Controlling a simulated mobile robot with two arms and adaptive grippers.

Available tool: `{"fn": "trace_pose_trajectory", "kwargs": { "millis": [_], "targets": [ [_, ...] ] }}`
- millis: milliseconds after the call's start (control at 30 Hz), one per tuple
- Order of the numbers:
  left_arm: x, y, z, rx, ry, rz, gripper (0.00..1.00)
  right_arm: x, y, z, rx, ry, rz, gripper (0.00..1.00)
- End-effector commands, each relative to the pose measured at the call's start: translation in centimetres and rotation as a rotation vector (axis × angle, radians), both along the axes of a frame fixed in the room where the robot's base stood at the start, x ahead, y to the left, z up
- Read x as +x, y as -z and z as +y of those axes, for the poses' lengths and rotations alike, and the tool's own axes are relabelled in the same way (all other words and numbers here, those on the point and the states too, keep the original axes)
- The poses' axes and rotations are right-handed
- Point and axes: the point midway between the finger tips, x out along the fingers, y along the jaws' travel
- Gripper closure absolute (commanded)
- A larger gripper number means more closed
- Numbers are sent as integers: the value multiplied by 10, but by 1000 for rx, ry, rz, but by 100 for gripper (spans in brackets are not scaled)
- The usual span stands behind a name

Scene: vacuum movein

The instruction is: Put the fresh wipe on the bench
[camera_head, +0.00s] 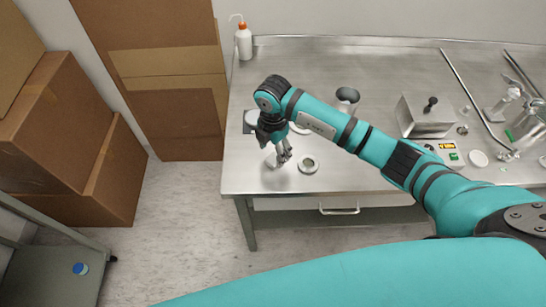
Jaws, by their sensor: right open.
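The bench (395,75) is a bare steel table with a raised back edge and a drawer handle at the front. My right gripper (279,161) points down over its front left part, with the fingers apart. A small whitish patch (271,158) shows beside and partly behind the fingers. I cannot tell whether it is the fresh wipe, or whether the fingers touch it. No other wipe can be made out. My left gripper is not in view.
A ring-shaped part (308,164) lies right of my gripper. A squeeze bottle (243,41) stands at the back left corner, a metal box (425,117) and glassware to the right. Cardboard boxes (75,140) stand left. A grey cart (45,267) holds a blue-topped item (80,268).

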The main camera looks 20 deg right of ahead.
Motion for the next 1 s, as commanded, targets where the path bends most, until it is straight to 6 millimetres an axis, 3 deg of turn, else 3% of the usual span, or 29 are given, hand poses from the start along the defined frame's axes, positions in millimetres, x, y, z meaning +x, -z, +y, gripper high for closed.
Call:
{"fn": "trace_pose_trajectory", "kwargs": {
  "millis": [200,400,867,967,1000],
  "targets": [
    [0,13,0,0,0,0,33,1,-46,0,1,-2,-5,37],
    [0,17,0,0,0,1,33,0,-72,0,-1,-1,-3,37],
    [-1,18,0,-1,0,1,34,-1,-78,3,14,-9,0,37],
    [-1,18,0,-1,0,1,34,-8,-72,26,114,-64,1,37],
    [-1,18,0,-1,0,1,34,-12,-70,44,191,-104,-2,37]
  ]
}}
